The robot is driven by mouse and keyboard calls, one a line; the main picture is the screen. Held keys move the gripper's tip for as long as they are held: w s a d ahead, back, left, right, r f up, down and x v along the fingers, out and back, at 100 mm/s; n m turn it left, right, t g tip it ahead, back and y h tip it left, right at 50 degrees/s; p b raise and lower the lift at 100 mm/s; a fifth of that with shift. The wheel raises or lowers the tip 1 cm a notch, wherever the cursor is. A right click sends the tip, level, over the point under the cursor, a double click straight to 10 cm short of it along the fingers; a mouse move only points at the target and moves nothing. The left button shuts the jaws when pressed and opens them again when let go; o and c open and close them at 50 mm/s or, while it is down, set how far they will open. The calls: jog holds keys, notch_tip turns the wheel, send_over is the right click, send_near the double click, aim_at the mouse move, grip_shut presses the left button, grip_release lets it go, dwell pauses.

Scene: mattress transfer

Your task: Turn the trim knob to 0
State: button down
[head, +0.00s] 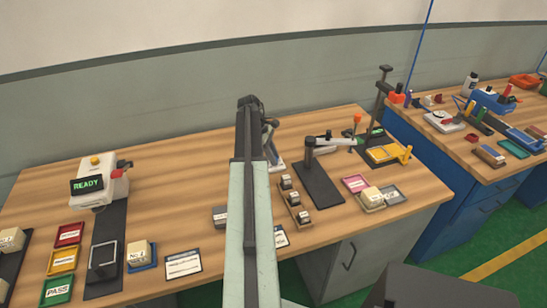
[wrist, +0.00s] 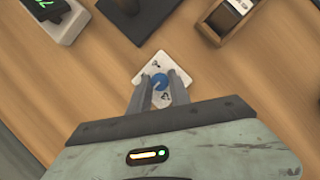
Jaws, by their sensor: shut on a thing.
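A small blue round knob (wrist: 161,83) sits on a white plate (wrist: 150,73) with dark marks, seen in the wrist view. The marks are too small to read, and I cannot tell where the knob points. My gripper (wrist: 159,77) is over the plate with one finger on each side of the knob, shut on it. The fingers cover parts of the plate's left and right edges. In the head view my raised arm stands in front of this part of the bench, and I cannot make out the knob there.
The wooden bench (head: 160,230) carries a white machine reading READY (head: 115,186) at left. A wooden tray with blocks (head: 303,217) and a dark-based stand (head: 322,187) are right of my arm. In the wrist view, bare wood surrounds the plate.

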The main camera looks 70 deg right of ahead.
jog(key=c, duration=1.2)
grip_release()
jog(key=p+v, duration=0.7)
jog(key=v, duration=0.1)
jog(key=shift+f, duration=0.1)
